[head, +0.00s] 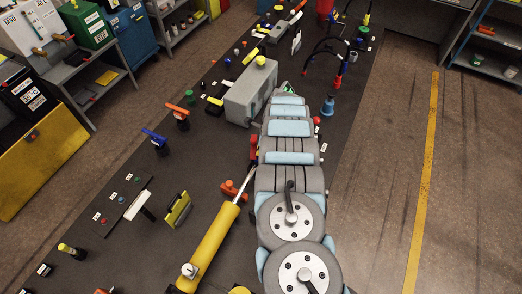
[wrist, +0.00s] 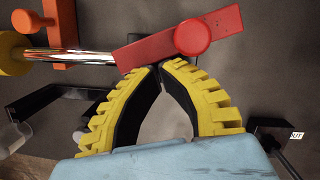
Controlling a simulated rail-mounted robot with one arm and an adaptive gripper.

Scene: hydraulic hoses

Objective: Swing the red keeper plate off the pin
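The red keeper plate (wrist: 150,50) lies across the top middle of the wrist view, slightly tilted, its right end higher. A round red boss (wrist: 192,37) sits on it. A chrome rod (wrist: 75,57) runs from the left up to the plate's left end. In the head view a red part (head: 253,148), seemingly the plate, shows at the rod's end, partly behind my arm. I cannot make out the pin. My gripper (wrist: 160,67) has its yellow ridged fingers with tips together at the plate's lower edge; contact is unclear. My arm hides the gripper in the head view.
The rod belongs to a yellow cylinder (head: 212,248). An orange-handled fitting (head: 235,190) stands beside the rod. A grey box (head: 250,92) stands farther up the dark bench. A black block (wrist: 270,130) is at right in the wrist view.

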